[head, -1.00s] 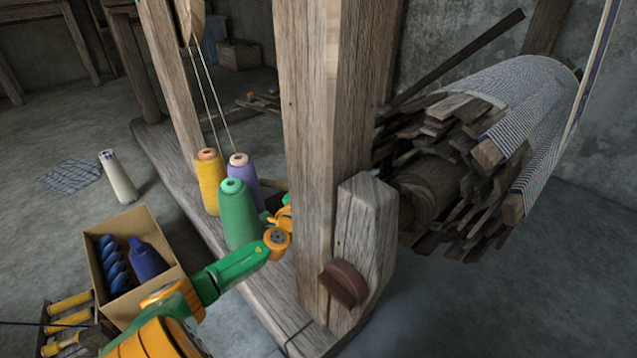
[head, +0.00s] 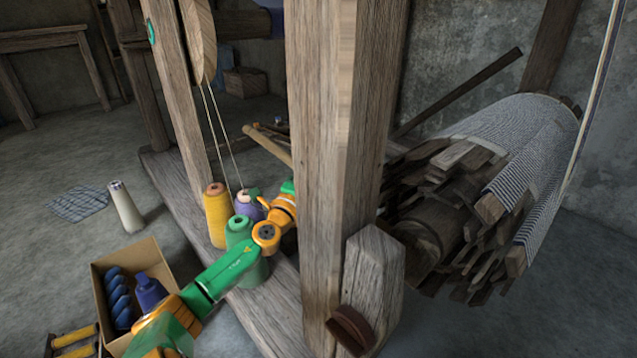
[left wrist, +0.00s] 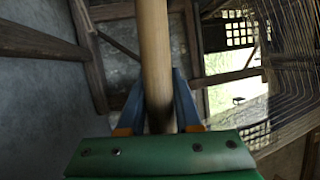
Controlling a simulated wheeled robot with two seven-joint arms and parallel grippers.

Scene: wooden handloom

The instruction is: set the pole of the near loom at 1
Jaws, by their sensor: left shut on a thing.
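The near loom is a weathered wooden frame; its thick front post (head: 322,170) stands in the middle of the head view. A pale round wooden pole (left wrist: 155,55) runs up the middle of the left wrist view between the blue fingers of my left gripper (left wrist: 158,105), which is shut on it. In the head view a pale pole (head: 268,146) slants down and passes behind the front post. My left arm reaches over the loom's base beam to the post's left side. The post hides its fingertips there. My right gripper is not in view. No number marks are readable.
Yellow (head: 217,215), green (head: 240,237) and purple (head: 249,206) thread cones stand close around my left forearm. A cardboard box (head: 102,312) of blue items is on the floor at left. The slatted roller (head: 450,215) with striped cloth is right of the post.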

